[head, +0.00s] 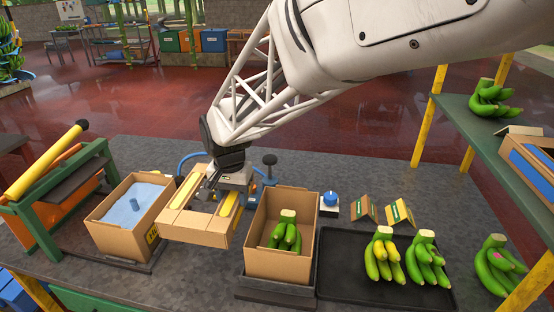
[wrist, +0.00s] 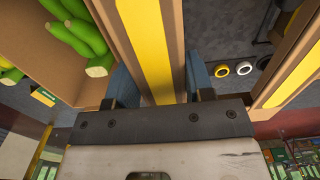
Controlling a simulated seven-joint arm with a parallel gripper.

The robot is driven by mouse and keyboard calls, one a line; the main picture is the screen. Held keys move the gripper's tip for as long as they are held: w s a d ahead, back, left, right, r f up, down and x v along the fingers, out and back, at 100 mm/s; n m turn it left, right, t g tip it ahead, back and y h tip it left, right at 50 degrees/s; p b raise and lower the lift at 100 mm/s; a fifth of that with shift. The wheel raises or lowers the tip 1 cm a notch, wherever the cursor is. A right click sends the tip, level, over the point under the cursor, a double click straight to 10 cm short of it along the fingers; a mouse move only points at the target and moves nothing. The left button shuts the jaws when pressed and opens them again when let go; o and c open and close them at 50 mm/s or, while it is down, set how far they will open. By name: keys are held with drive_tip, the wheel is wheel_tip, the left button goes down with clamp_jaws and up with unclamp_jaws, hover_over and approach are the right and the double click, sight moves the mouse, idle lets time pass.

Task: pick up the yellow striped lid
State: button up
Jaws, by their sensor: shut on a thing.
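The yellow striped lid (head: 195,232) is a cardboard frame with yellow strips along its top. It is between the two open cartons in the head view, overlapping the right edge of the left carton, and appears raised above the table. My gripper (head: 213,198) is over it, pointing down. In the wrist view, the blue fingers of my gripper (wrist: 161,88) lie on either side of one cardboard bar of the lid (wrist: 148,40), closed on it. The fingertips are partly hidden in the head view.
The left carton (head: 101,221) holds a pale blue liner with a blue knob. The right carton (head: 279,268) holds green bananas (head: 286,237). A black tray (head: 338,283) with banana bunches is to its right. A green frame with a yellow roller (head: 45,160) stands at far left.

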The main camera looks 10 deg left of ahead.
drive_tip(key=shift+r, duration=1.35)
drive_tip(key=shift+d, duration=0.15)
drive_tip(key=d+r, duration=0.2)
drive_tip(key=d, duration=1.7)
drive_tip(key=shift+r, duration=0.25)
drive_tip(key=shift+f, duration=0.1)
wheel_tip(320, 180, down, 8)
drive_tip(key=shift+r, duration=0.25)
drive_tip(key=shift+f, duration=0.65)
idle(1.4)
